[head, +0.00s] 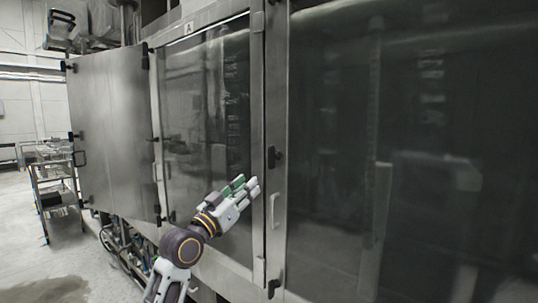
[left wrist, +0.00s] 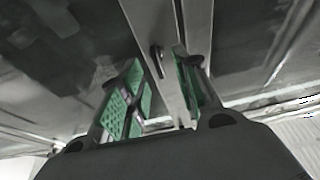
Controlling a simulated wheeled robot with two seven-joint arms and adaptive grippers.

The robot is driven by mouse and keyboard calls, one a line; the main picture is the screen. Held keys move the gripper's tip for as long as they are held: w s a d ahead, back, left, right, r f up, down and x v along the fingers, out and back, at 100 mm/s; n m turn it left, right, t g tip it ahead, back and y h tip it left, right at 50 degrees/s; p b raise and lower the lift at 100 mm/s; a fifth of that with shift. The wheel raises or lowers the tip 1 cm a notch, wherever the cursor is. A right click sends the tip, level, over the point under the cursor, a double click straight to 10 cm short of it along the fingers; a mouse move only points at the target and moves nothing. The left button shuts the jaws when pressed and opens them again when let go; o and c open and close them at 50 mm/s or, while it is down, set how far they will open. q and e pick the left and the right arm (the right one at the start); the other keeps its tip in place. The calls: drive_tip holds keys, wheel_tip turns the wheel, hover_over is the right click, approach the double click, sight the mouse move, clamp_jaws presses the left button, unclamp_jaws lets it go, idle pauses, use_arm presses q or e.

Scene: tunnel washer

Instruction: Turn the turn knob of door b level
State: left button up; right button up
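The tall metal washer front has a dark glass door marked A (head: 205,110) and a wider dark glass door (head: 400,140) to its right. No letter B is readable. A small black turn knob (head: 273,157) sits on the metal post between these doors. A black oblong knob (left wrist: 157,58) on a metal post shows ahead of my fingers in the left wrist view; I cannot tell if it is the same knob. My left gripper (head: 247,187) is open and empty, below and left of the black knob, apart from it. Its green pads (left wrist: 160,98) are spread. My right gripper is not in view.
A metal handle (head: 275,210) and another black knob (head: 273,288) are lower on the post. A metal door panel (head: 112,130) stands swung out at the left. A wheeled rack (head: 56,195) stands on the floor beyond it.

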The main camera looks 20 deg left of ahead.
sight(269, 157)
use_arm(q)
drive_tip(key=s+r, duration=0.1)
drive_tip(key=s+r+h, duration=0.1)
drive_tip(key=shift+d+r+m, duration=0.15)
drive_tip(key=shift+r+m, duration=0.15)
drive_tip(key=shift+r, duration=0.1)
drive_tip(key=shift+w, duration=0.15)
drive_tip(key=p+x, duration=0.4)
drive_tip(key=x, duration=0.8)
drive_tip(key=shift+r, duration=0.1)
drive_tip(key=shift+p+x, duration=0.45)
drive_tip(key=shift+x, duration=0.3)
drive_tip(key=shift+c, duration=0.5)
clamp_jaws()
